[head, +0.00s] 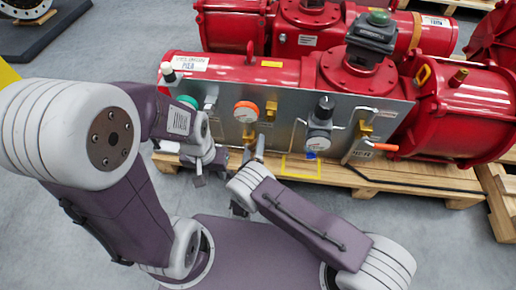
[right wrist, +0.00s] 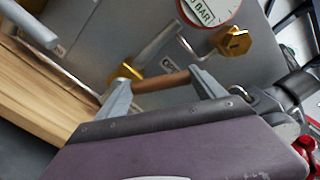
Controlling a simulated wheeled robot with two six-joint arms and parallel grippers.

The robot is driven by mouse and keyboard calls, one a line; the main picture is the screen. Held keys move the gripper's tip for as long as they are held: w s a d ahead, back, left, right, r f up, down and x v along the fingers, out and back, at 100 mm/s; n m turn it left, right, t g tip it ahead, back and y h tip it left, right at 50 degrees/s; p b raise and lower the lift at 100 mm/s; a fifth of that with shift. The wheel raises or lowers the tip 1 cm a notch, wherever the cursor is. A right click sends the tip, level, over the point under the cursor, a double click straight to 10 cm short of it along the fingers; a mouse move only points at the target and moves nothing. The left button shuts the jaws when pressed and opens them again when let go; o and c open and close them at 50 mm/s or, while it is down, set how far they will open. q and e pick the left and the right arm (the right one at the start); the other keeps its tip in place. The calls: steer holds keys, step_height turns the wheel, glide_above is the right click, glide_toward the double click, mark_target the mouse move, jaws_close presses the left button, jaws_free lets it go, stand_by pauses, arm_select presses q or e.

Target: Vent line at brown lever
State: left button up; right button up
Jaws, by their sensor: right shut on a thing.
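The brown lever (right wrist: 162,82) lies between the two fingers of my right gripper (right wrist: 162,92) in the right wrist view. A brass valve body (right wrist: 124,73) sits beside its left end. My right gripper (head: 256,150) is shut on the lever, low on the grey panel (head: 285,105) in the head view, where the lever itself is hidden. My left gripper (head: 199,170) hangs in front of the panel's lower left part. Its finger opening is too small to tell.
An orange-handled lever (head: 385,147) is at the panel's lower right. Grey floor is clear at lower right.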

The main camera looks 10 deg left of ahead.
arm_select(q)
steer(key=shift+f+b, duration=0.8)
arm_select(e)
steer(key=shift+a+r+n, duration=0.2)
steer(key=shift+a+n, duration=0.8)
steer(key=shift+n, duration=0.55)
steer(key=shift+a+r+n, duration=0.2)
steer(key=shift+a+n, duration=0.75)
steer(key=shift+n, duration=0.6)
steer(key=o, duration=2.1)
steer(key=shift+c, duration=0.2)
